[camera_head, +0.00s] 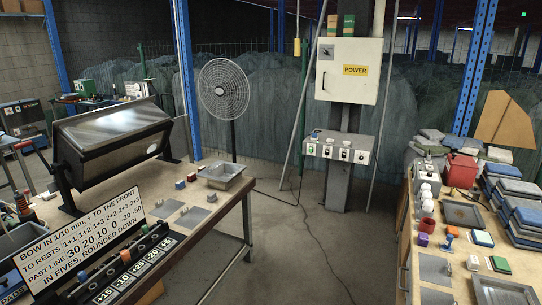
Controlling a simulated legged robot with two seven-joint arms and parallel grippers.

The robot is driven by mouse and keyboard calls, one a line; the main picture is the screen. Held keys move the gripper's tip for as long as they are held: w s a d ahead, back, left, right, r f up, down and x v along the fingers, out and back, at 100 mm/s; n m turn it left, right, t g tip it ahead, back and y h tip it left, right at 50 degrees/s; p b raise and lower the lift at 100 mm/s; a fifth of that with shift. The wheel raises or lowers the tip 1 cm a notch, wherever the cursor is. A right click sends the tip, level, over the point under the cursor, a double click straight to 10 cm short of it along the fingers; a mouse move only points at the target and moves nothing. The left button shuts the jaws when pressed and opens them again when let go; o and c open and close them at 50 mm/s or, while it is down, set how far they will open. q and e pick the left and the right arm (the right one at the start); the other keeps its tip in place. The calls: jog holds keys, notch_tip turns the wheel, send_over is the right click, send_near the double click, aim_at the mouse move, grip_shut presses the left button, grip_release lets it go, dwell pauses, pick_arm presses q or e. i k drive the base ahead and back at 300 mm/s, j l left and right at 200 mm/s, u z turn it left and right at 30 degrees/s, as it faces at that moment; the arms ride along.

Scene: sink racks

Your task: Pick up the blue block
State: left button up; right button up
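Several small things could be the blue block, and I cannot tell which is meant. A small dark blue block (180,185) sits on the left table near the metal tray, with a small red block (192,178) close beside it. Neither of my grippers is in view.
The left table (215,225) holds a metal tray (222,176), flat grey plates and a lettered sign (85,245). The right bench holds a red bucket (461,170) and stacked slabs (516,190). A fan (223,90) stands behind.

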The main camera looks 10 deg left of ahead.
aim_at(180, 185)
jog(key=i+j+u, duration=0.2)
jog(key=i+u, duration=0.75)
jog(key=i, duration=0.2)
jog(key=i+j, duration=0.1)
jog(key=i, duration=0.15)
jog(key=i+l, duration=0.35)
jog(key=i+l+u, duration=0.15)
jog(key=i+l, duration=0.6)
jog(key=i+l+u, duration=0.15)
jog(key=i+l, duration=0.55)
jog(key=l, duration=0.2)
jog(key=i+l+u, duration=0.15)
jog(key=i+l, duration=0.15)
jog(key=l, duration=0.15)
jog(key=i+l, duration=0.35)
jog(key=l, duration=0.15)
jog(key=i+l+u, duration=0.1)
jog(key=i+l, duration=0.2)
jog(key=l, duration=0.2)
